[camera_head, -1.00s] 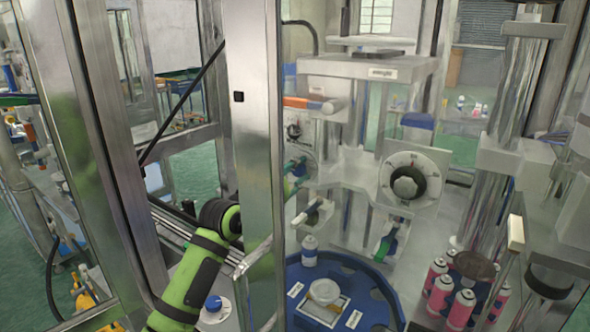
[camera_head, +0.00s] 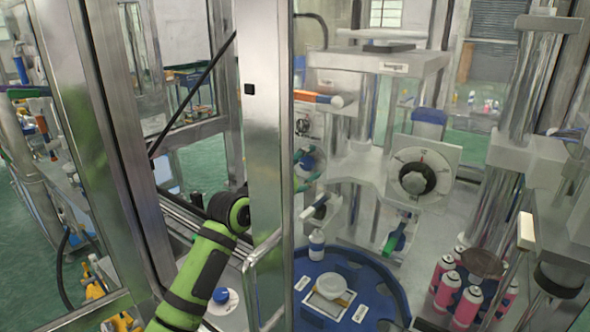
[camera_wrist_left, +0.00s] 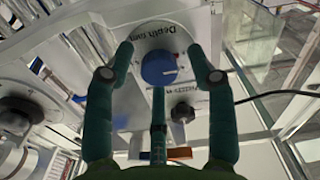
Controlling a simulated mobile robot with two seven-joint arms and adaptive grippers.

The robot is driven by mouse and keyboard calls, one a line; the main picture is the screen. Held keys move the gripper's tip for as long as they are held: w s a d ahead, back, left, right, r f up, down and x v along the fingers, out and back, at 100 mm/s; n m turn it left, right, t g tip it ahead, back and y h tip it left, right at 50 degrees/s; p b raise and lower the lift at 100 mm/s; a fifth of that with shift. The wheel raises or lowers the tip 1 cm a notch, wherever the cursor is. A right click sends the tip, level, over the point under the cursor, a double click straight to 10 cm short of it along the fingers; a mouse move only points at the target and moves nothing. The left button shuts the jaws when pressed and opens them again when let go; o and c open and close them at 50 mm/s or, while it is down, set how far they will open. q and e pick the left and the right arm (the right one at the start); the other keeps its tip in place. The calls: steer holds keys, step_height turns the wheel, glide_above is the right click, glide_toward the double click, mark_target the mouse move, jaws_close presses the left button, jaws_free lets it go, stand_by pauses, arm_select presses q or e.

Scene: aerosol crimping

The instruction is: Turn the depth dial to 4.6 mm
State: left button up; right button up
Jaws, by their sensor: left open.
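The depth dial is a blue knob (camera_wrist_left: 158,68) on a pale round plate lettered "Depth mm", upside down in the left wrist view. A pale mark shows on the knob; I cannot read its setting. My left gripper (camera_wrist_left: 163,58) has teal fingers spread open, one on each side of the knob in that view, and a third below it. I see no clear contact. In the head view the dial's pale plate and blue knob (camera_head: 307,161) show small beside the metal post, which hides part of my left arm. My right gripper is not in view.
A black dial with a grey knob (camera_head: 417,178) is on the machine's right. A black knob (camera_wrist_left: 182,112) is close to the depth dial. A metal post (camera_head: 262,130) stands before my arm. Pink cans (camera_head: 446,290) and a blue round table (camera_head: 390,283) are below.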

arm_select(q)
steer(key=v, duration=1.2)
